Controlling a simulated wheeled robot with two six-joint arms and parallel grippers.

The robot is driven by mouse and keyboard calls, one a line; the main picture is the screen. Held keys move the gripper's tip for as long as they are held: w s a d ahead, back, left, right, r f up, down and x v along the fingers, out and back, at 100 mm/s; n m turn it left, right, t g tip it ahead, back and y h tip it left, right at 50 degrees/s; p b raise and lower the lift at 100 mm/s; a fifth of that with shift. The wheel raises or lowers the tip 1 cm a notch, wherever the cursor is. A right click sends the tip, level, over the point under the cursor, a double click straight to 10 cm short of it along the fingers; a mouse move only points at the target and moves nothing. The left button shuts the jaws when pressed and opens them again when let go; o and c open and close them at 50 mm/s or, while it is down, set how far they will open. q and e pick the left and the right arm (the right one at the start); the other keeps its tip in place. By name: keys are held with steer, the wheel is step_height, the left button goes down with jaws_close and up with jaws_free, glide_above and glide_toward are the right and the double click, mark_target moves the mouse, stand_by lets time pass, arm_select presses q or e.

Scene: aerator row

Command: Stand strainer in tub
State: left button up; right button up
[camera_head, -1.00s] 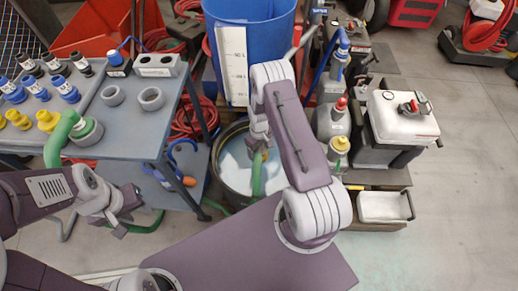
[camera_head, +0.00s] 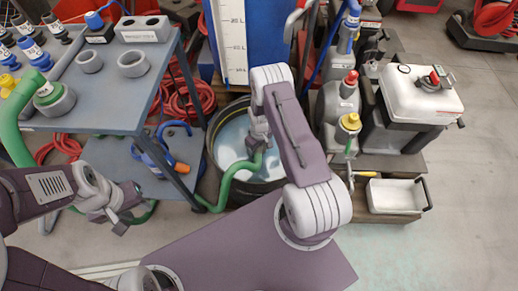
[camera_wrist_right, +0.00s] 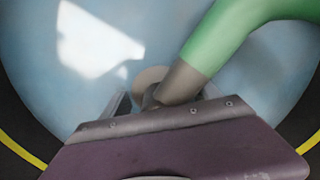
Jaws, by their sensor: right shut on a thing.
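The black round tub (camera_head: 211,150) stands on the floor between the bench and the pump carts, with pale bluish water (camera_head: 232,140) in it. A green hose (camera_head: 228,180) runs over its near left rim. My right gripper (camera_head: 258,147) is over the tub, partly hidden by my arm. In the right wrist view, it (camera_wrist_right: 153,103) is shut on the hose's dark grey end (camera_wrist_right: 180,84). A beige round piece (camera_wrist_right: 150,76) shows just beyond, probably the strainer; its lower part is hidden. My left gripper (camera_head: 130,205) is open and empty, right of the hose at the bench.
A grey bench (camera_head: 110,110) with fittings and cups stands at left. A blue barrel (camera_head: 262,40) with a white scale is behind the tub. Bottles and a white tray (camera_head: 395,196) stand right of it. Grey floor is clear at far right.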

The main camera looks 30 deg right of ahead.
step_height(320, 180, down, 16)
steer(key=b, duration=1.2)
steer(key=shift+f, duration=0.2)
steer(key=shift+f+b, duration=0.6)
steer(key=o, duration=1.8)
step_height(320, 180, up, 9)
steer(key=p, duration=0.6)
steer(key=shift+p, duration=0.3)
